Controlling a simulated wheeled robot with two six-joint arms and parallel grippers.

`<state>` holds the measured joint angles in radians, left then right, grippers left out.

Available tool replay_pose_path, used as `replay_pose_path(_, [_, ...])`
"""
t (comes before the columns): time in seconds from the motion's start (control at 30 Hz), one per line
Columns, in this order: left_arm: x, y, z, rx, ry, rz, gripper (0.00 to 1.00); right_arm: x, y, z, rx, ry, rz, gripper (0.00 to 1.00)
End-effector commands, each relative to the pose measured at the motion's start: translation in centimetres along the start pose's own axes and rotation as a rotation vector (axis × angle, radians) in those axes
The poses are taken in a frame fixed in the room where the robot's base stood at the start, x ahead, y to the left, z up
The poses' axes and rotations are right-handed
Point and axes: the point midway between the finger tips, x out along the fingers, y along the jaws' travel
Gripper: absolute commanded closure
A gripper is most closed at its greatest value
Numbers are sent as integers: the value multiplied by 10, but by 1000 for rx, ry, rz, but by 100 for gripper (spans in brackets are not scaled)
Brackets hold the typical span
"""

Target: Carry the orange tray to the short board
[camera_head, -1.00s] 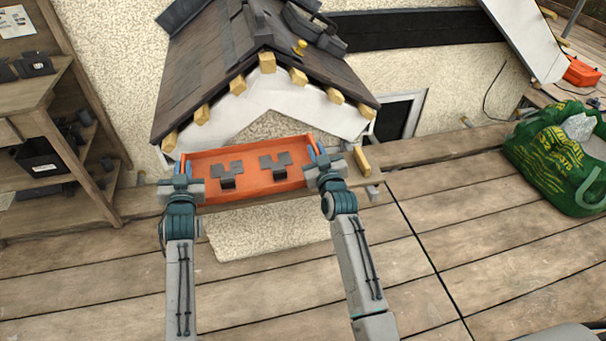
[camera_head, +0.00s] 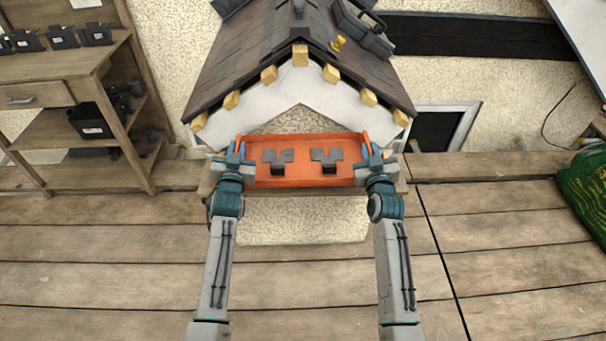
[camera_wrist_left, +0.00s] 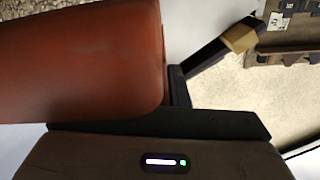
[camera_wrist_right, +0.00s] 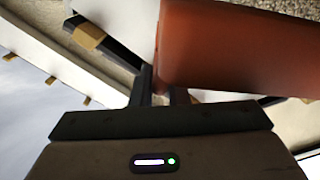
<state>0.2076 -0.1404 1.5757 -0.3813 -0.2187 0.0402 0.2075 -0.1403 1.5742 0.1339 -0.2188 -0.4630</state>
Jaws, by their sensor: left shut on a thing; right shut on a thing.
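The orange tray (camera_head: 305,181) is held level between my two grippers, in front of the small tiled roof. Two dark grey T-shaped pieces (camera_head: 278,159) lie in it. My left gripper (camera_head: 236,157) is shut on the tray's left end, and my right gripper (camera_head: 373,157) is shut on its right end. The tray's orange wall fills the upper left of the left wrist view (camera_wrist_left: 80,60) and the upper right of the right wrist view (camera_wrist_right: 240,50). A pale board edge (camera_head: 205,187) shows just behind and beside the tray; I cannot tell whether it is the short board.
The tiled roof (camera_head: 245,60) with yellow rafter ends stands behind the tray. A wooden shelf unit (camera_head: 75,70) holding several dark pieces is at left. A green bag (camera_head: 585,190) is at the right edge. The plank floor in front is clear.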

Motion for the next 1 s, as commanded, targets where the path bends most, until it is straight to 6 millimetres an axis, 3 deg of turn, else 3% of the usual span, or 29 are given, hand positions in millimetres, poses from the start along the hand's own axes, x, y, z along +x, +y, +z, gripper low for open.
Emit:
replay_pose_path(0.97, [0, 6, 49, 10, 2, -3, 100, 0, -6, 48, -11, 5, 4, 100])
replay_pose_path(1.0, [0, 6, 48, 10, 0, -3, 82, 0, -6, 47, -11, 4, 4, 82])
